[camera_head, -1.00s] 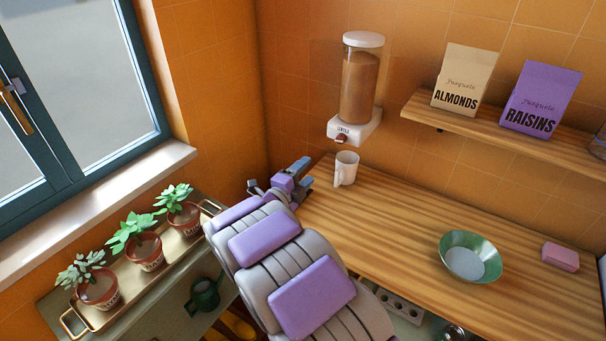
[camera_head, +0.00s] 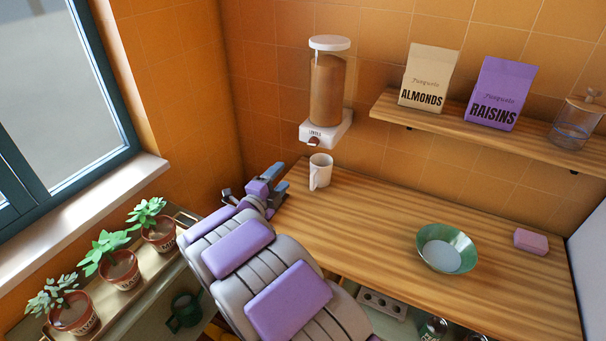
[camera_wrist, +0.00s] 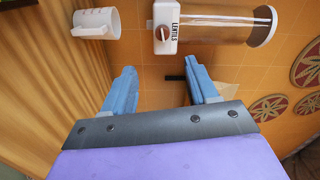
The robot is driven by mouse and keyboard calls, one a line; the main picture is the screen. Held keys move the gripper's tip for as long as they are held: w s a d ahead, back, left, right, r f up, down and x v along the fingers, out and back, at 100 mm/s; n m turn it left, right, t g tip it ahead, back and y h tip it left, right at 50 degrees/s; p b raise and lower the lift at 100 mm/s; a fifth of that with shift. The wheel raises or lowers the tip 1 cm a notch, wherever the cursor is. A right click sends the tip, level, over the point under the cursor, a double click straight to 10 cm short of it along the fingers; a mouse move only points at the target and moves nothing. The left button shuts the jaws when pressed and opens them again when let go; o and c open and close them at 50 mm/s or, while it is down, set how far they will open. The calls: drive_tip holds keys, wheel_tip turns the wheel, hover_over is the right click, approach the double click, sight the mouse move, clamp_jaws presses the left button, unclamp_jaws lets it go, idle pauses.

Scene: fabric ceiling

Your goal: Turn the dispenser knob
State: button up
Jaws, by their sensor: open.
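The dispenser (camera_head: 327,90) is a clear cylinder of brown lentils with a white lid and white base, mounted on the orange tiled wall. Its red-brown knob (camera_head: 314,141) is on the front of the base, under the word LENTILS. In the wrist view the dispenser (camera_wrist: 215,27) lies sideways at the top, with the knob (camera_wrist: 162,33) facing the camera. My gripper (camera_wrist: 163,88) has its blue fingers spread, with nothing between them. In the head view my gripper (camera_head: 252,188) is left of and below the knob, apart from it. A white mug (camera_head: 320,171) stands on the counter below the dispenser.
The wooden counter (camera_head: 370,215) holds a green bowl (camera_head: 446,249) and a pink block (camera_head: 531,241). A wall shelf (camera_head: 470,127) carries almond and raisin bags and a glass jar. Potted plants (camera_head: 118,269) stand by the window at left.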

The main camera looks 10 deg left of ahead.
drive_tip(key=f+n, duration=0.1)
drive_tip(key=n, duration=0.1)
drive_tip(key=n+t+p, duration=0.4)
drive_tip(key=n+t, duration=0.1)
drive_tip(key=n, duration=1.2)
approach(310, 145)
drive_tip(key=b+x, duration=0.1)
drive_tip(key=x, duration=0.8)
drive_tip(key=shift+d+f, duration=0.1)
drive_tip(key=shift+c, duration=0.2)
drive_tip(key=shift+s, duration=0.1)
drive_tip(key=c, duration=1)
drive_tip(key=m+g+h+b, duration=0.1)
drive_tip(key=m+h, duration=0.1)
drive_tip(key=m, duration=0.2)
drive_tip(key=shift+f+m, duration=0.1)
drive_tip(key=shift+m, duration=0.3)
drive_tip(key=shift+m+g+h+b, duration=0.35)
drive_tip(key=shift+m+h, duration=0.25)
drive_tip(key=shift+m, duration=0.7)
drive_tip(key=o, duration=1)
drive_tip(key=shift+a, duration=0.25)
